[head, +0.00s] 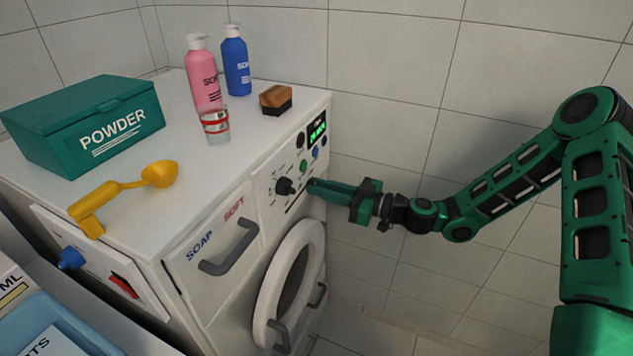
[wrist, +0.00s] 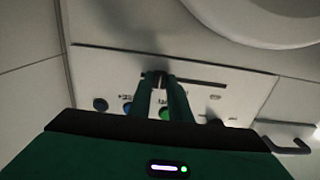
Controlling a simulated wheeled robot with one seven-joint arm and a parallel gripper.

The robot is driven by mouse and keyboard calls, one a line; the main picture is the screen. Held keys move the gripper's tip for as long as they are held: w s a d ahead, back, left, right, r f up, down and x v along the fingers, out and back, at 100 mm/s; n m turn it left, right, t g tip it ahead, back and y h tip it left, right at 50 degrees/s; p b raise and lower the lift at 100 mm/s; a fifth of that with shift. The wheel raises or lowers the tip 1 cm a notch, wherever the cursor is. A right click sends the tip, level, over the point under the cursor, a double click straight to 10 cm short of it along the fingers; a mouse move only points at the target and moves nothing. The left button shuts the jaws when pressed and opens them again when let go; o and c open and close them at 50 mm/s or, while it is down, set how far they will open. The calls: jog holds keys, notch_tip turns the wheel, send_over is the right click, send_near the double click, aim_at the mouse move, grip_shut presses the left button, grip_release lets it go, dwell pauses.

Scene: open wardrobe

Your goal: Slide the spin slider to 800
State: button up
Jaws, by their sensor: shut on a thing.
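The spin slider's dark slot (wrist: 205,82) runs across the white control panel (wrist: 88,73) in the wrist view. My gripper (wrist: 161,77) is shut on the small slider knob (wrist: 160,79) near the left end of that slot. The fingers hide most of the knob. In the head view my gripper (head: 311,184) reaches the panel from the right, just below the buttons, and covers the slider's right part. The scale numbers are too small to read.
A black dial (head: 285,186) sits left of my fingertips. A green display (head: 317,131) and round buttons are above. The round door (head: 311,240) and drawer handle (head: 229,248) stick out nearby. Bottles, a cup, a brush and a powder box stand on top. Tiled wall is at right.

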jog(key=shift+s+a, duration=0.1)
jog(key=shift+s, duration=0.15)
jog(key=shift+s+a, duration=0.1)
jog(key=shift+s, duration=0.2)
jog(key=shift+s+a, duration=0.3)
jog(key=shift+s, duration=0.5)
jog(key=shift+s+a, duration=0.25)
jog(key=shift+s, duration=0.5)
dwell(0.7)
jog(key=o, duration=0.9)
jog(key=v, duration=0.7)
dwell(0.5)
